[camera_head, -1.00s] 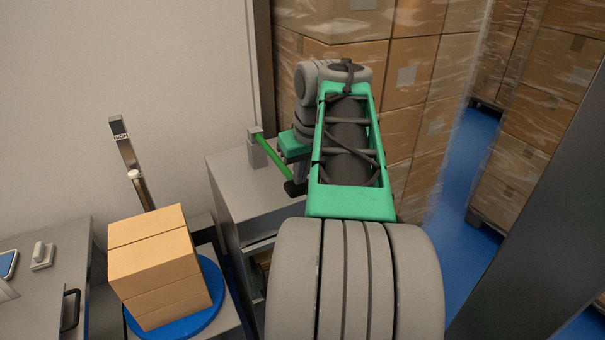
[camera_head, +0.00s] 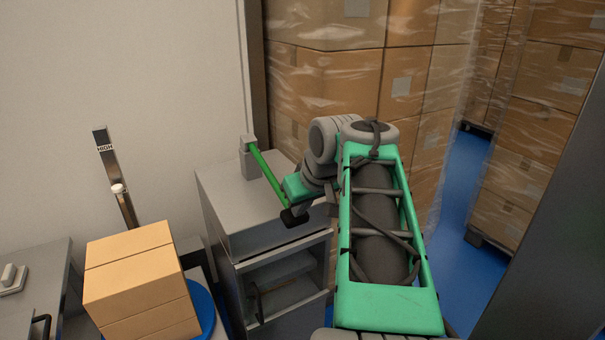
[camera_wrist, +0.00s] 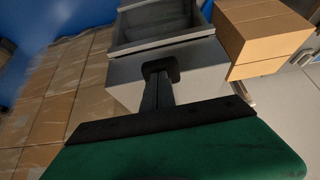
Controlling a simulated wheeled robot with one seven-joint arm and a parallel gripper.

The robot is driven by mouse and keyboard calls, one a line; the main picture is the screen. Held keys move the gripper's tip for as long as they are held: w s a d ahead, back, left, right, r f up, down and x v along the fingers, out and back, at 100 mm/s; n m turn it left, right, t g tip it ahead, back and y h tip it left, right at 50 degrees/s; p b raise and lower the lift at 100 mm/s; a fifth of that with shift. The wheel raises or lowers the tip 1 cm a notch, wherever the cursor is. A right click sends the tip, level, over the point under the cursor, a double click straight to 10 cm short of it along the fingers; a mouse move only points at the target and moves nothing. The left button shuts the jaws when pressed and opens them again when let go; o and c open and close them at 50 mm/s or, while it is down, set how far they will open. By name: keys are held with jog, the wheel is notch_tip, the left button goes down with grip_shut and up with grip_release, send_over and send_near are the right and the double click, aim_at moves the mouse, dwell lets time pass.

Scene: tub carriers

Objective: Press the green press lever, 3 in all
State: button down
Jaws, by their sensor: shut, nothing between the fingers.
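The green press lever (camera_head: 268,173) runs from a grey post (camera_head: 248,158) on top of a grey cabinet and slopes down to the right, toward the viewer.
The grey cabinet (camera_head: 225,200) has an open front with shelves. A cardboard box (camera_head: 135,275) sits on a blue round plate (camera_head: 203,308) at the left. A post marked HIGH (camera_head: 107,155) stands behind it. Wrapped carton stacks (camera_head: 410,80) stand behind my arm.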

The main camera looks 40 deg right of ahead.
jog(key=d+p+v, duration=0.1)
jog(key=p+v, duration=0.5)
jog(key=v, duration=0.7)
jog(key=shift+a+r+p, duration=0.35)
jog(key=shift+a+r, duration=0.1)
jog(key=shift+r, duration=0.05)
dwell(1.5)
